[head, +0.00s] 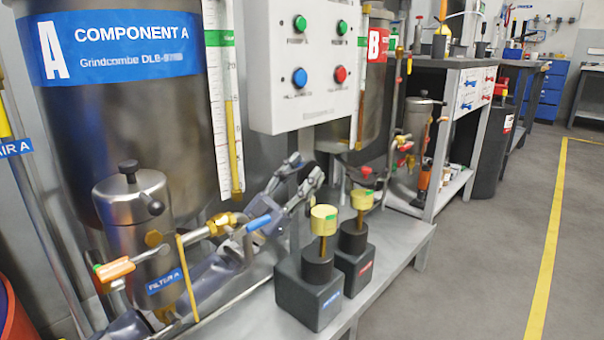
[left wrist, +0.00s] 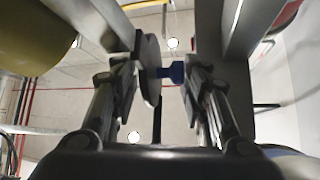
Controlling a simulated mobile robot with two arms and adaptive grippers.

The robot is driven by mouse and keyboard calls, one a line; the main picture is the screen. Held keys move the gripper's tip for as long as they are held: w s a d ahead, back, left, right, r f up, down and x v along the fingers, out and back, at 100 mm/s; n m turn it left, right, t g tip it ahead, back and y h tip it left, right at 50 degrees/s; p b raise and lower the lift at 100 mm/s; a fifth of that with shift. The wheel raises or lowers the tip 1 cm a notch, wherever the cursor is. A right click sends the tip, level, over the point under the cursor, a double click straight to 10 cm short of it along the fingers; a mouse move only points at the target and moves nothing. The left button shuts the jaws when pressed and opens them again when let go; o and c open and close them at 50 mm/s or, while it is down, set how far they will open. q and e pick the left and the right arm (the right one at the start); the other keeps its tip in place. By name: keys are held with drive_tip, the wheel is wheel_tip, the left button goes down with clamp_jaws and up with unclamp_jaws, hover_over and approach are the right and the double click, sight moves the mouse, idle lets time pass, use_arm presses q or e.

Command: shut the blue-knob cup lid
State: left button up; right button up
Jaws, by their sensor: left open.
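A grey round lid (left wrist: 151,70) with a blue knob (left wrist: 174,73) shows in the left wrist view. The disc is seen nearly edge-on, with the knob on its right side. My left gripper (left wrist: 165,78) is open, with one finger on each side of the lid and knob. Whether a finger touches them I cannot tell. In the head view my left gripper (head: 304,174) reaches up below the control box. I cannot make out the lid or its cup there. My right gripper is not in view.
A control box (head: 302,62) hangs above my left gripper. Two black blocks with yellow knobs (head: 324,219) (head: 362,199) stand on the bench to its right. The floor at right is clear.

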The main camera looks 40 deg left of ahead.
use_arm(q)
drive_tip(key=v, duration=0.7)
drive_tip(key=shift+f, duration=0.45)
drive_tip(key=shift+s, duration=0.1)
